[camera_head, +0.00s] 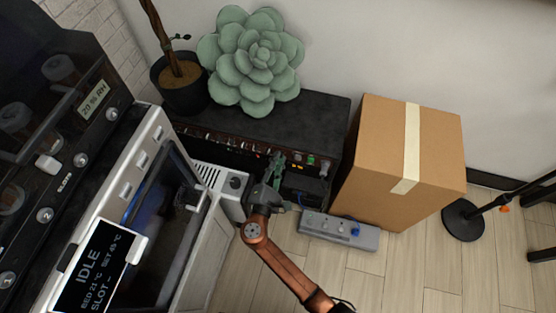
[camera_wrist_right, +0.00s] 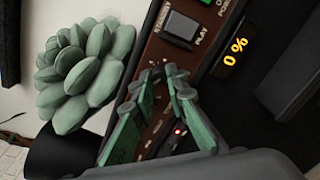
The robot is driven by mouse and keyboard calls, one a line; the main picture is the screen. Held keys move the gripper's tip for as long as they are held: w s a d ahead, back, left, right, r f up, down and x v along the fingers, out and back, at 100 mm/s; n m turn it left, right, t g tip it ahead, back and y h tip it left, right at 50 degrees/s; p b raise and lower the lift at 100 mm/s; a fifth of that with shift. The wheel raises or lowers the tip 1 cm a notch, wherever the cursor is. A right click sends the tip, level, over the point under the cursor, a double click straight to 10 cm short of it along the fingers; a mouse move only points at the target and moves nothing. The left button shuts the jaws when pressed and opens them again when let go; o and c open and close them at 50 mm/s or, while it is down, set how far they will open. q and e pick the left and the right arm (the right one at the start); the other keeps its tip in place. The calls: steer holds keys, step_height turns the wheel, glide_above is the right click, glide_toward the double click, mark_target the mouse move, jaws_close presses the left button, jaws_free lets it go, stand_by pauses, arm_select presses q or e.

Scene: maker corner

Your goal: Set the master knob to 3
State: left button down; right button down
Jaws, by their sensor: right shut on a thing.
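A black amplifier-like unit (camera_head: 318,112) stands against the wall, with a row of small knobs and lights along its front panel (camera_head: 215,138). My right gripper (camera_head: 277,162) reaches that panel from the front. In the right wrist view its green fingers (camera_wrist_right: 165,84) are closed in at the brown panel strip (camera_wrist_right: 160,45), shut on a knob mostly hidden between them. I cannot read its label or pointer. A display (camera_wrist_right: 236,52) beside it reads "0 %" in yellow. A small red-and-white mark (camera_wrist_right: 180,131) shows between the fingers. My left gripper is not in view.
A succulent (camera_head: 252,60) and a potted plant (camera_head: 182,90) stand at the back. A cardboard box (camera_head: 385,160) is right of the unit, a grey power strip (camera_head: 340,232) on the floor before it. A white-framed machine (camera_head: 150,150) stands close on the left.

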steer(key=shift+m, duration=0.4)
steer(key=c, duration=1.9)
jaws_free()
steer(key=v, duration=1.2)
